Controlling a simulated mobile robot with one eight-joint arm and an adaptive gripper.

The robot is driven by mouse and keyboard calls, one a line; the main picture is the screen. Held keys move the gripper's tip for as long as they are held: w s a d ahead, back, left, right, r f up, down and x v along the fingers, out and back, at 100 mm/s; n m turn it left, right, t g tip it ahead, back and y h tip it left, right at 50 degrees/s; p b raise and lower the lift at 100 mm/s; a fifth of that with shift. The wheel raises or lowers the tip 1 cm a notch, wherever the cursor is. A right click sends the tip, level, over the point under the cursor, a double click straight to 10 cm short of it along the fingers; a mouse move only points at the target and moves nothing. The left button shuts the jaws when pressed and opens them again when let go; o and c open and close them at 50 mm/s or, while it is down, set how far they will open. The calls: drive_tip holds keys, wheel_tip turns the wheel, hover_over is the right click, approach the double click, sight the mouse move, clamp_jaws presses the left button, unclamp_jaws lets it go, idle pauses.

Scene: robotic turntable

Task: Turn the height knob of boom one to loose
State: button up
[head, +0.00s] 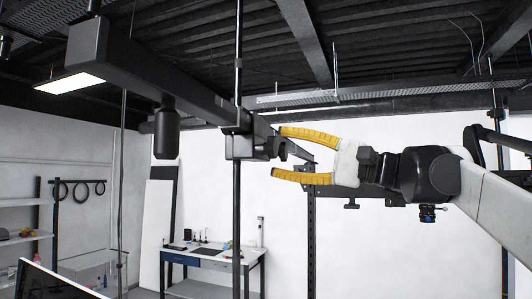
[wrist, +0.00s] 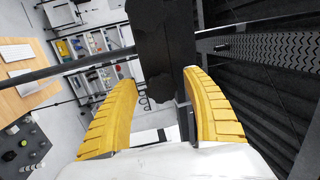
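In the wrist view, my gripper (wrist: 160,79) is open, with a large black block (wrist: 160,45) beyond and between the fingertips. Contact with the knob cannot be made out.
A black cylinder (head: 167,134) hangs under the boom's near end. Another dark bar with small knobs (head: 352,204) shows below my gripper. A workbench (head: 213,258) stands at the back, and shelves (head: 25,237) are at the left. A dark bar (wrist: 80,67) crosses the wrist view.

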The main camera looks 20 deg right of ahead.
drive_tip(key=v, duration=1.2)
drive_tip(key=shift+r, duration=0.1)
